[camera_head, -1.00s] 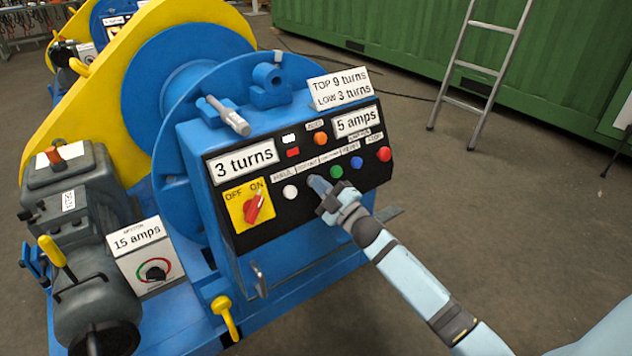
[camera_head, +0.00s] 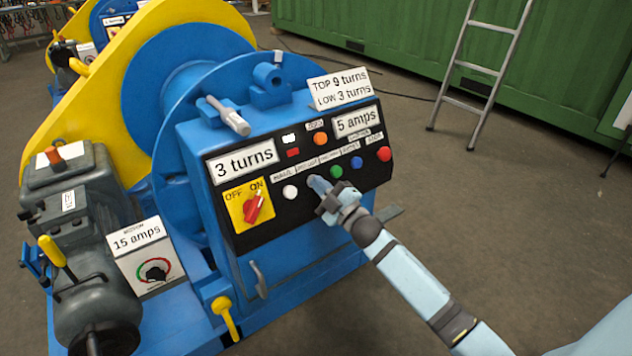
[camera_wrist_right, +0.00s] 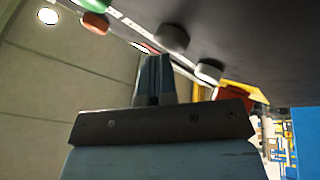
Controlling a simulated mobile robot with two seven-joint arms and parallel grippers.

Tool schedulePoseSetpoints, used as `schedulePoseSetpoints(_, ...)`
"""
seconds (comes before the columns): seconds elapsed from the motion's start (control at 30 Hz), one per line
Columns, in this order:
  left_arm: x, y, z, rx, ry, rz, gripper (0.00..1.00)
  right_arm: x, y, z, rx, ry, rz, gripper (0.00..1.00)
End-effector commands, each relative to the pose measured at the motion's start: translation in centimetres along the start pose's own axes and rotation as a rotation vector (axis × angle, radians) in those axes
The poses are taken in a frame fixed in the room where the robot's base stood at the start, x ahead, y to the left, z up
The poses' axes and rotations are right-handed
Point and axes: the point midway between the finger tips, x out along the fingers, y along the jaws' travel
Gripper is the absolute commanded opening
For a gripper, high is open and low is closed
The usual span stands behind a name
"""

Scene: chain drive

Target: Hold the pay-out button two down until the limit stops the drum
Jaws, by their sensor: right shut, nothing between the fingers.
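The control panel (camera_head: 300,205) faces me on the blue winch stand. Its row has a white button (camera_head: 290,192), one hidden behind my right gripper, then green (camera_head: 336,172), blue (camera_head: 357,162) and red (camera_head: 384,154) buttons. The small labels are hard to read. My right gripper (camera_head: 318,184) is shut and empty, its tips at the hidden button's place. In the wrist view its fingers (camera_wrist_right: 154,70) end close by a dark grey button (camera_wrist_right: 172,38); I cannot tell contact or pressing. The drum (camera_head: 187,80) stands behind. My left gripper is not in view.
The turns display (camera_head: 245,162) reads 3 turns; a plate (camera_head: 340,89) reads TOP 9 turns, LOW 3 turns. The amps display (camera_head: 357,122) reads 5 amps. The red switch (camera_head: 253,208) sits on an OFF/ON plate.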

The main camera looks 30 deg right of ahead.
Motion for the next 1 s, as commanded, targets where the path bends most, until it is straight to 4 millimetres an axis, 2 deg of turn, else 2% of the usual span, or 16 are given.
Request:
schedulePoseSetpoints(0.43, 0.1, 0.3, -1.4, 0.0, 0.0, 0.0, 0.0, -1.1, 0.9, -0.9, 0.0, -0.002, -0.002, 0.0)
schedulePoseSetpoints(0.8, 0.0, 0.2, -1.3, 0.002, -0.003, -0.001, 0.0, -1.3, 1.0, -1.0, 0.0, 0.0, 0.0, 0.0)
schedulePoseSetpoints(1.0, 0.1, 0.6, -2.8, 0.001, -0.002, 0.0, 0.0, -2.3, 2.0, -1.9, 0.001, -0.001, -0.001, 0.0)
